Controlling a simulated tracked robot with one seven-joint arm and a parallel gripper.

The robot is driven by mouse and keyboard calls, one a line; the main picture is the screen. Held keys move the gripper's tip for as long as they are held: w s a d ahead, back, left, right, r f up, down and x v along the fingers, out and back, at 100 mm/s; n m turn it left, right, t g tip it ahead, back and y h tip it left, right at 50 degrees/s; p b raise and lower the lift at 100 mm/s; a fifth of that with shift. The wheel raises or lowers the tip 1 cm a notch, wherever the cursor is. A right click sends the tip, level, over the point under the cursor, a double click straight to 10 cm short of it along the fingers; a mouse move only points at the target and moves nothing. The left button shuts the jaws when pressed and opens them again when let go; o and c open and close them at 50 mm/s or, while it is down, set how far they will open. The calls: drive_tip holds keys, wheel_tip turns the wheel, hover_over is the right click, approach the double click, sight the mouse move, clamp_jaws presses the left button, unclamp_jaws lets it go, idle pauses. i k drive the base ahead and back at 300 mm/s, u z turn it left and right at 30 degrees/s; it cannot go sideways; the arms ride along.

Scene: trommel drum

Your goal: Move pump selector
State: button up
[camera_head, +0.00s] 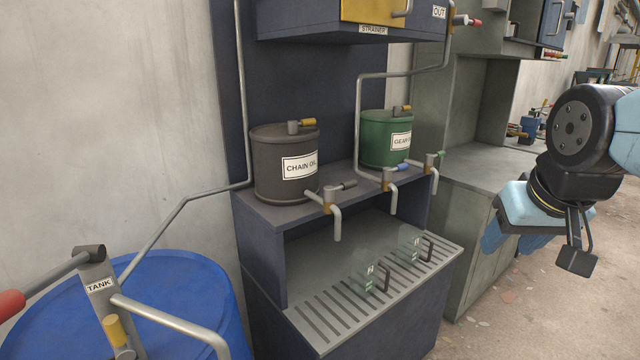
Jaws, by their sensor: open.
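A hand pump (98,290) with a "TANK" label stands on the blue drum (190,275) at the lower left. Its long lever ends in a red grip (10,304). A short yellow-tipped handle (114,332) sits low on the pump post, pointing up; it looks like the pump selector, and its lower part is close to the frame's bottom edge. My gripper (577,255) hangs at the right, open and empty, with black fingers pointing down. It is far from the pump, across the whole bench, and touches nothing.
Between them is a bench with a dark "CHAIN OIL" can (270,165), a green can (385,138), taps, and two clear jugs (372,279) on a slotted drip tray (325,325). A pipe (185,205) rises from the drum. Floor at the lower right is mostly clear.

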sight(123, 345)
drive_tip(key=u, duration=1.65)
drive_tip(key=k, duration=0.85)
drive_tip(key=u, duration=0.35)
drive_tip(key=i, duration=1)
drive_tip(key=z, duration=0.05)
